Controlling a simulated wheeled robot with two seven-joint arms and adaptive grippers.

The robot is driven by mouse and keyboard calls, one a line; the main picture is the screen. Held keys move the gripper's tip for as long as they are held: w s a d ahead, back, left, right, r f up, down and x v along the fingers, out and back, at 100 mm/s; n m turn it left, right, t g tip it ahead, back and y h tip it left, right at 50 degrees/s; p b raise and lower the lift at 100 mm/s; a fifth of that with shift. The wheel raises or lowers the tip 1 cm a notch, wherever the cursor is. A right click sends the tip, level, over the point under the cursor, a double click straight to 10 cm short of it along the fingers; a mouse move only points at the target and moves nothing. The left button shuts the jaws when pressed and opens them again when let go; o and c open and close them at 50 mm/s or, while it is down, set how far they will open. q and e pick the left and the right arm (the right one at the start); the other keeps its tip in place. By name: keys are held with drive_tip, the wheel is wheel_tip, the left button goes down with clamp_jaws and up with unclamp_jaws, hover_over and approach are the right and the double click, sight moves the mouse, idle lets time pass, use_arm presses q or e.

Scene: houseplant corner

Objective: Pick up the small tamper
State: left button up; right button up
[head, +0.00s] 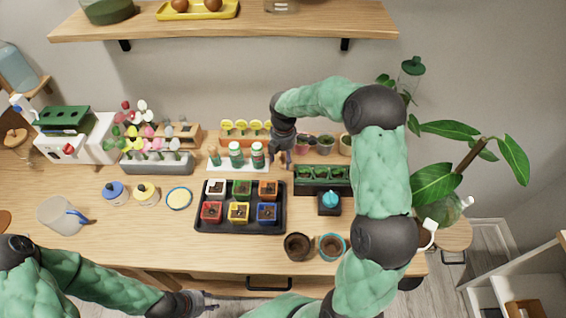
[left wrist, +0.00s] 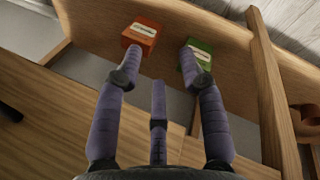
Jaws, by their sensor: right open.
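I cannot make out the small tamper for certain. A teal rounded piece (head: 330,198) on a small dark block stands right of the seedling tray and may be it. My right gripper (head: 282,158) reaches over the table from the right and points down, just right of the white bottle stand. It is open; its fingertips are small and partly merge with things behind. My left gripper (head: 208,302) is low at the table's front edge. In the left wrist view its fingers (left wrist: 160,75) are spread and empty, above an orange box (left wrist: 141,33) and a green box (left wrist: 196,58).
A black tray (head: 225,229) with several coloured pots sits mid-table. Two round pots, a brown one (head: 297,246) and a teal-rimmed one (head: 332,246), stand at the front right. A wooden shelf (head: 340,22) hangs above.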

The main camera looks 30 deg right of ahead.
drive_tip(key=c, duration=1.2)
drive_tip(key=shift+o, duration=0.2)
